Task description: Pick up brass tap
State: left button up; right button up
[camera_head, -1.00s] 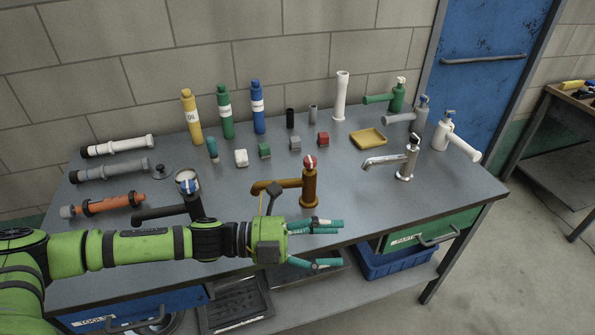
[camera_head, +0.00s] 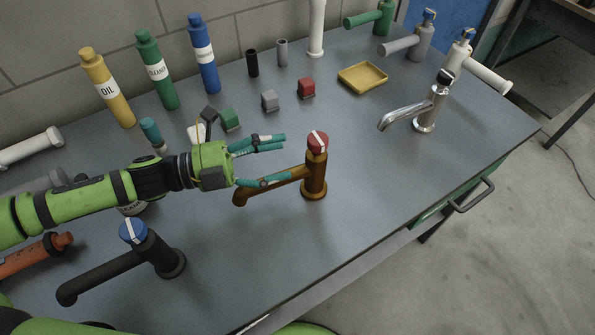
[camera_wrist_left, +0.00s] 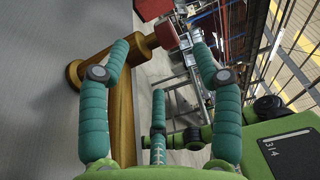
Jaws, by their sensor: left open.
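The brass tap (camera_head: 316,175) stands upright on the grey bench, with a red cap with a white stripe on top and a spout pointing left. My left gripper (camera_head: 281,159) comes in from the left, its teal fingers open and empty. Its tips are close to the left of the tap's column, and the lower finger overlaps the spout in the picture. In the left wrist view the brass tap (camera_wrist_left: 122,118) shows behind the left finger of the gripper (camera_wrist_left: 162,42). I cannot tell whether a finger touches it. My right gripper is not in view.
A black tap (camera_head: 150,245) with a blue cap stands front left. A chrome tap (camera_head: 430,110) stands to the right. Small blocks, bottles and a yellow tray (camera_head: 362,78) are behind. The bench in front of the brass tap is clear.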

aim_at(310, 148)
pick_arm(q)
jog(key=shift+d, duration=0.3)
jog(key=shift+p+x, duration=0.7)
jog(key=shift+x, duration=0.15)
jog(key=p+x, duration=0.2)
jog(key=x, duration=0.2)
jog(key=shift+w+d+r, duration=0.15)
jog(key=shift+d+r, duration=0.05)
jog(key=shift+w+d+f, duration=0.1)
jog(key=shift+d, duration=0.15)
jog(key=shift+a, duration=0.1)
grip_shut()
jog(key=shift+f, duration=0.1)
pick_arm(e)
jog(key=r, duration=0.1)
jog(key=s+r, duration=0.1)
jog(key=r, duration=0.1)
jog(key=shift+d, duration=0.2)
